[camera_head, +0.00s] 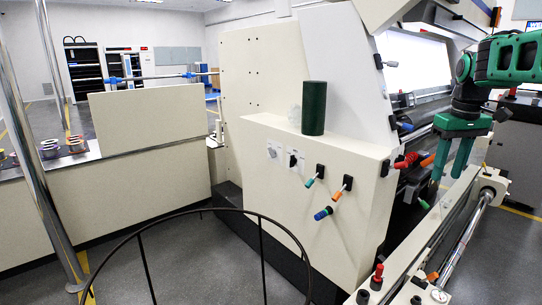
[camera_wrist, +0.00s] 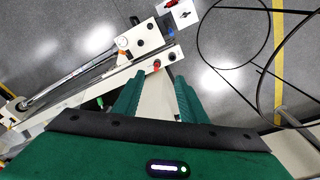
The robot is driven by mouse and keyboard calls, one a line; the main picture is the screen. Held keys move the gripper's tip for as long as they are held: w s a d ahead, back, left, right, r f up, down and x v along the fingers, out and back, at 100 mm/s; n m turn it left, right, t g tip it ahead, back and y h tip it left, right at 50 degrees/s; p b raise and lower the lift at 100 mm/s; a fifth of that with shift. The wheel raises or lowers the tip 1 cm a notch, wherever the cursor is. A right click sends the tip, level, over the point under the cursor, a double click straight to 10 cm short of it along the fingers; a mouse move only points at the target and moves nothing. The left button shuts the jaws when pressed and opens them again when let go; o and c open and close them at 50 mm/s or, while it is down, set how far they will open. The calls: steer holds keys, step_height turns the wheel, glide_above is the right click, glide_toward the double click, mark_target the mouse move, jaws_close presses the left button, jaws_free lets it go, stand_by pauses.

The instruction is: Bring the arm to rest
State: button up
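My gripper (camera_head: 448,174) hangs at the right of the head view, fingers pointing down, beside the machine's front and above its long rail. The green arm link (camera_head: 508,58) reaches in from the right edge. In the wrist view my gripper (camera_wrist: 157,80) shows two green fingers with a clear gap between them. Only the beige machine beam (camera_wrist: 155,98) shows through that gap, and nothing is held.
A dark green cylinder (camera_head: 314,108) stands upright on the beige cabinet (camera_head: 262,190). Coloured-tip levers (camera_head: 322,213) stick out of its front. A metal roller (camera_head: 466,238) runs along the lower right. A black wire ring (camera_head: 215,210) is in the foreground. Grey floor (camera_head: 195,262) shows around it.

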steer(key=s+a+f+m, duration=0.1)
steer(key=s+f, duration=0.4)
steer(key=s, duration=0.6)
steer(key=s+a+f+m+g, duration=0.1)
steer(key=s+f+m, duration=0.3)
steer(key=s, duration=0.8)
steer(key=s+a+f+m, duration=0.2)
steer(key=s+f, duration=0.5)
steer(key=s, duration=0.4)
steer(key=shift+s+a+m+y, duration=0.2)
steer(key=shift+a+m+y, duration=0.1)
steer(key=shift+a, duration=0.45)
steer(key=shift+w+f, duration=0.25)
steer(key=shift+w, duration=0.4)
